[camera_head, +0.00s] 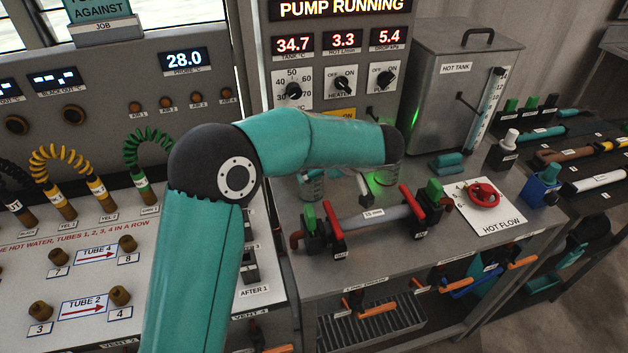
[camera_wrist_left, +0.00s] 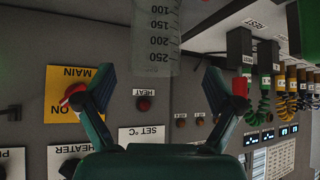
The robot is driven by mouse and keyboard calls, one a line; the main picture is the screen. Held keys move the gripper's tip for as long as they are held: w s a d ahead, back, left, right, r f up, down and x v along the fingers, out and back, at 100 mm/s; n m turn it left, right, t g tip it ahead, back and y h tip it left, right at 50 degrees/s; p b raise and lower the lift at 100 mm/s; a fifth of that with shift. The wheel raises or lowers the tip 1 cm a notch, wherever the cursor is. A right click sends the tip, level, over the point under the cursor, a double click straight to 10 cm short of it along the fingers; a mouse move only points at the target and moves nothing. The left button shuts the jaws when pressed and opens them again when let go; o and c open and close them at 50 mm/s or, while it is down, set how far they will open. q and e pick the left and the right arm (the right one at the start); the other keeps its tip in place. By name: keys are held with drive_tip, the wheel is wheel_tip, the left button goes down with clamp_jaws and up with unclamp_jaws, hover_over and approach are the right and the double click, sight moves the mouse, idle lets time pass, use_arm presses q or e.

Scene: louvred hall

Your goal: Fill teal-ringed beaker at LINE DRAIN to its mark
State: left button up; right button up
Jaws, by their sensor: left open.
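In the left wrist view, which is upside down, a clear beaker (camera_wrist_left: 155,40) with a 100 to 250 scale shows at the top. My left gripper (camera_wrist_left: 160,82) is open, with the beaker's scale end in line with the gap between its fingers. I cannot tell how far beyond the fingertips it is. In the head view my teal left forearm hides most of the gripper. A clear vessel (camera_head: 312,188) shows just below the forearm, and another (camera_head: 388,174) by a green glow. My right gripper is not in view.
A pipe (camera_head: 375,218) with red and green handles lies across the bench top. The hot tank (camera_head: 450,90) stands behind, and a red handwheel (camera_head: 483,194) sits on the HOT FLOW plate. Below the bench edge is a grated tray (camera_head: 370,328) under an orange-handled valve (camera_head: 378,309).

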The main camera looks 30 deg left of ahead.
use_arm(q)
drive_tip(key=x, duration=0.1)
drive_tip(key=p+x, duration=0.1)
drive_tip(key=x, duration=0.1)
drive_tip(key=p+x, duration=0.1)
drive_tip(key=x, duration=0.1)
drive_tip(key=shift+w, duration=0.3)
drive_tip(key=shift+w+a+f, duration=0.15)
drive_tip(key=shift+a+f, duration=0.2)
drive_tip(key=shift+f, duration=0.1)
drive_tip(key=c, duration=1.2)
